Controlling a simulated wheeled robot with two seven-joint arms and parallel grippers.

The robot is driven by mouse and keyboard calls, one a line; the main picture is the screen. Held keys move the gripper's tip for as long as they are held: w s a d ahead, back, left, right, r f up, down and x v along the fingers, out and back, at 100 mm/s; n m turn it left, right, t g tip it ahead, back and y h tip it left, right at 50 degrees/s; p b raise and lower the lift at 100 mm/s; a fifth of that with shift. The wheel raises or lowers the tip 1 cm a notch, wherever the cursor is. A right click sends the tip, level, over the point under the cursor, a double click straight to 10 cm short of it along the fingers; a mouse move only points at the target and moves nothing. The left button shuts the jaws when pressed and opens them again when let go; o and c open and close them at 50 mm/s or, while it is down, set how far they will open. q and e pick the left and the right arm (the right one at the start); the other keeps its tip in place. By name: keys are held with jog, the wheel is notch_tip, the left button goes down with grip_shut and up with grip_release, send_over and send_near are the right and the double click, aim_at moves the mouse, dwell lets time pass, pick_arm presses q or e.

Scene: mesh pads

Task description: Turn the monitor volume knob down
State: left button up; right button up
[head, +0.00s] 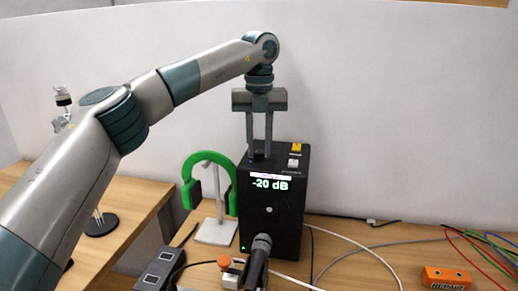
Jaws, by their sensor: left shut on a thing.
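The monitor (262,225) is a tall black box standing on the wooden desk, and its front display reads -20 dB in green. My left gripper (259,155) points straight down onto the left part of the box's top. Its two fingers are shut on the volume knob, which is small, dark and mostly hidden between the fingertips. My right gripper is out of view.
A yellow button (296,147) and a white button (293,162) sit on the box's top, right of my fingers. Green headphones (209,157) hang on a stand to the left. A dark microphone (259,256) stands in front. An orange block (446,277) and cables lie right.

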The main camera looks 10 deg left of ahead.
pick_arm(q)
jog(key=n+b, duration=0.1)
jog(key=n, duration=0.2)
jog(key=shift+r+n, duration=0.1)
jog(key=shift+n, duration=1)
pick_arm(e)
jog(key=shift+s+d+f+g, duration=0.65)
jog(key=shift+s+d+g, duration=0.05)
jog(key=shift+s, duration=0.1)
pick_arm(q)
jog(key=o, duration=1)
jog(key=shift+o, duration=0.2)
jog(key=shift+r, duration=0.1)
